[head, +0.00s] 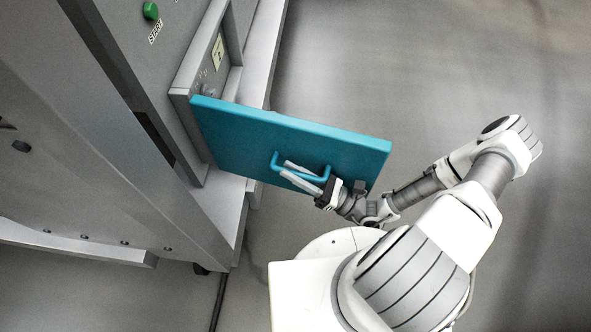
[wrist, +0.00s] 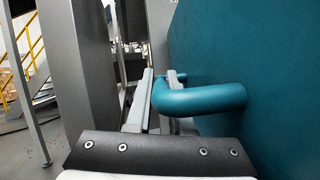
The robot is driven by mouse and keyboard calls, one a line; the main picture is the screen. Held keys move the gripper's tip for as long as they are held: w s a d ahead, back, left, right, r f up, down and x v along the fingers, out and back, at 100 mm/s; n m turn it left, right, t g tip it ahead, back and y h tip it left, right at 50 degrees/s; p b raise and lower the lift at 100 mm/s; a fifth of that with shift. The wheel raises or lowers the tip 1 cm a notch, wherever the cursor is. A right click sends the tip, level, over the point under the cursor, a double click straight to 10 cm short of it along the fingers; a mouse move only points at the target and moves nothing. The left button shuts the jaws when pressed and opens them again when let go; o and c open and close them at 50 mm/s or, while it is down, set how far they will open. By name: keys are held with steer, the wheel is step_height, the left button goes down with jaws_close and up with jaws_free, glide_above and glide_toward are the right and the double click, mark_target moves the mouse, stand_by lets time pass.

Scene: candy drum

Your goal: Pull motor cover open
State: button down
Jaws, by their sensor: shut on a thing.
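The motor cover (head: 262,138) is a flat teal door. In the head view it stands swung out from the grey machine, with the compartment behind its left edge partly showing. A teal bar handle (head: 277,160) is on its near face. My gripper (head: 295,172) is at the handle, its two pale fingers on either side of the bar, shut on it. In the wrist view the handle (wrist: 200,99) crosses the fingers (wrist: 155,92), and the cover (wrist: 255,75) fills the right side. The exact contact between fingers and bar is partly hidden.
The grey machine (head: 115,150) stands at the left, with a green start button (head: 151,10) on its upper panel. Grey floor (head: 430,70) is open to the right of the cover. In the wrist view, a yellow railing (wrist: 38,45) shows far off at the left.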

steer(key=shift+f, duration=0.2)
steer(key=c, duration=0.8)
jaws_free()
steer(key=shift+r, duration=0.1)
